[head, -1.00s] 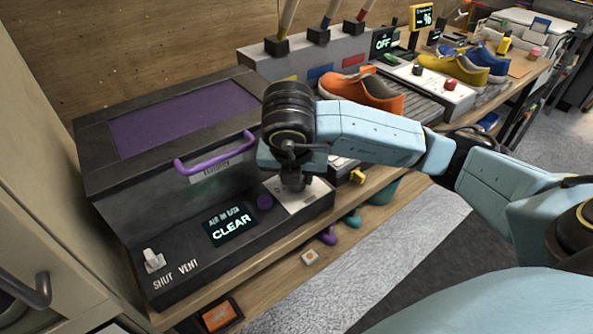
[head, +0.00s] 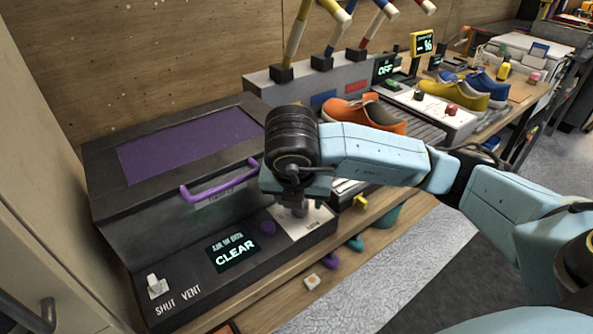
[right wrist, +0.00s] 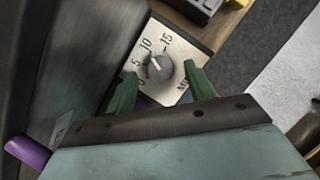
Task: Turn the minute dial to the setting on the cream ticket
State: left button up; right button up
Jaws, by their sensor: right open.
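The minute dial (right wrist: 160,68) is a small grey knob with a white pointer line on a pale plate (right wrist: 178,43) marked 0, 5, 10, 15 and MIN. In the head view my right gripper (head: 296,208) is over the plate (head: 316,221) and hides the dial. I cannot make out the cream ticket. My left gripper is not in view.

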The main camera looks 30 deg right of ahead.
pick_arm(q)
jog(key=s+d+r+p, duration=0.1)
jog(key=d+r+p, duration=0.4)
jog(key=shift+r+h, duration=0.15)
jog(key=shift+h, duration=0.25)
pick_arm(e)
jog(key=v, duration=1.1)
jog(key=shift+s+r, duration=0.15)
jog(key=shift+r, duration=0.2)
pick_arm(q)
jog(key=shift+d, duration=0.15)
